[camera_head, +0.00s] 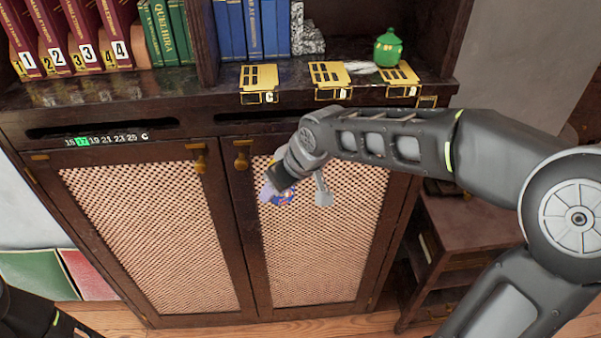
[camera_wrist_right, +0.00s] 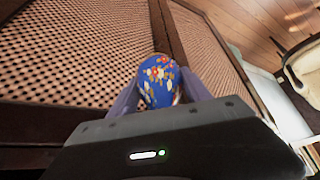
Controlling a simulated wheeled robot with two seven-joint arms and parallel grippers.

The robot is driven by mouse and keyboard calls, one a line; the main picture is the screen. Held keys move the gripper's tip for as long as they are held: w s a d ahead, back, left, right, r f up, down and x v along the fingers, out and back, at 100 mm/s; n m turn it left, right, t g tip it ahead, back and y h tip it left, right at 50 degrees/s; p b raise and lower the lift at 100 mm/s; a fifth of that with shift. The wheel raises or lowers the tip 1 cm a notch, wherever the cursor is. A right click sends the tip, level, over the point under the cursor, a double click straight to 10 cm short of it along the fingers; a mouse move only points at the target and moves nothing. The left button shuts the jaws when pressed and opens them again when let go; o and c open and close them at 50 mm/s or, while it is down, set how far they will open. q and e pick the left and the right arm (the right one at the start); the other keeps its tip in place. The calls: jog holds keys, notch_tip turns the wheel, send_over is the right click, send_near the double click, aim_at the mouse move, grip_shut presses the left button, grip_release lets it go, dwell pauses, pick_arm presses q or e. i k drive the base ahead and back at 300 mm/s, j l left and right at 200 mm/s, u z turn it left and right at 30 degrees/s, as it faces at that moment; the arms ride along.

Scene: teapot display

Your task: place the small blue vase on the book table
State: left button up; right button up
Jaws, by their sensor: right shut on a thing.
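The small blue vase, with red and white flowers on it, is between the fingers of my right gripper (camera_wrist_right: 160,88) in the right wrist view; the vase (camera_wrist_right: 158,72) fills the gap between them. In the head view the vase (camera_head: 284,198) shows partly below my right gripper (camera_head: 272,188), in front of the cabinet's right mesh door. A low brown wooden table (camera_head: 470,222) stands right of the cabinet, partly hidden by my right arm. I cannot tell for sure whether it is the book table. My left gripper is not in view.
The dark cabinet (camera_head: 110,112) has a ledge with red, green and blue books, gold numbered plates (camera_head: 258,78) and a green teapot (camera_head: 388,48). Its two mesh doors (camera_head: 150,235) are shut. Green and red panels (camera_head: 38,275) are at lower left. Wooden floor shows below.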

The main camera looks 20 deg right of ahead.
aim_at(497, 217)
jog(key=l+z, duration=0.75)
jog(key=i+l+z, duration=0.15)
jog(key=l, duration=0.25)
jog(key=i+l+z, duration=0.1)
jog(key=i+l, duration=0.15)
jog(key=i+l+u, duration=0.4)
jog(key=l, duration=0.2)
